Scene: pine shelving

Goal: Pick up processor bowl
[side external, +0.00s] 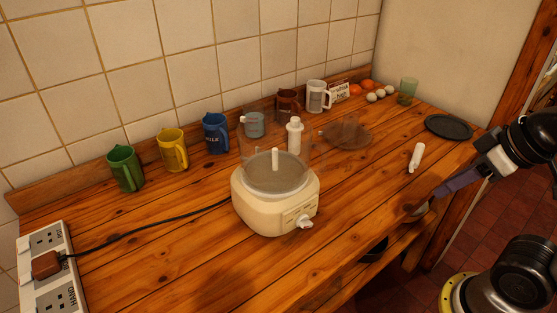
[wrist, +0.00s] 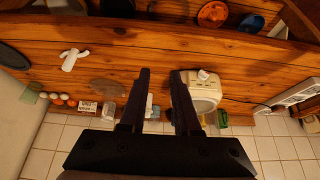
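The processor bowl (side external: 274,155) is clear and stands upright on the cream food processor base (side external: 262,210) in the middle of the counter, with a white post inside it. In the wrist view the base (wrist: 193,80) shows just right of my fingers, and the bowl (wrist: 206,104) is partly hidden behind the right finger. My gripper (wrist: 160,72) is open with nothing between its fingers. In the side view my gripper (side external: 440,190) is at the right, near the counter's front edge, well apart from the bowl.
Behind stand green (side external: 126,169), yellow (side external: 173,150) and blue (side external: 216,133) mugs, plus a white bottle (side external: 294,135). A clear lid-like piece (side external: 347,134), white part (side external: 416,157) and dark plate (side external: 448,127) lie right. A power cord runs to the socket strip (side external: 47,265). The front counter is mostly clear.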

